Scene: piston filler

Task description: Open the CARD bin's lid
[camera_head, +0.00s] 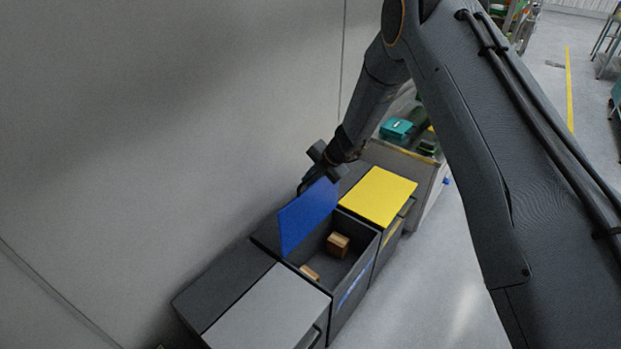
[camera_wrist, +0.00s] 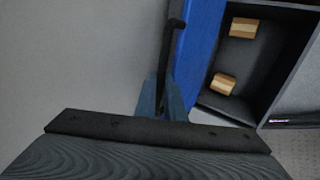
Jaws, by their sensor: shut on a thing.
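The blue lid (camera_head: 309,217) stands raised, about upright, at the back edge of an open dark bin (camera_head: 362,262). The lid also shows edge-on in the wrist view (camera_wrist: 202,45). My gripper (camera_head: 308,184) is at the lid's upper edge, on the wall side. In the wrist view my gripper (camera_wrist: 163,105) is shut on the lid's dark bar handle (camera_wrist: 174,45). The exact contact is partly hidden by the fingers. Small brown boxes lie inside the bin, one (camera_head: 338,244) near the middle. The lettering on the bin's front is too small to read.
A bin with a closed yellow lid (camera_head: 379,195) stands on the right, and one with a closed grey lid (camera_head: 268,310) on the left. The grey wall (camera_head: 170,120) is close behind the bins. Floor (camera_head: 430,290) is clear in front.

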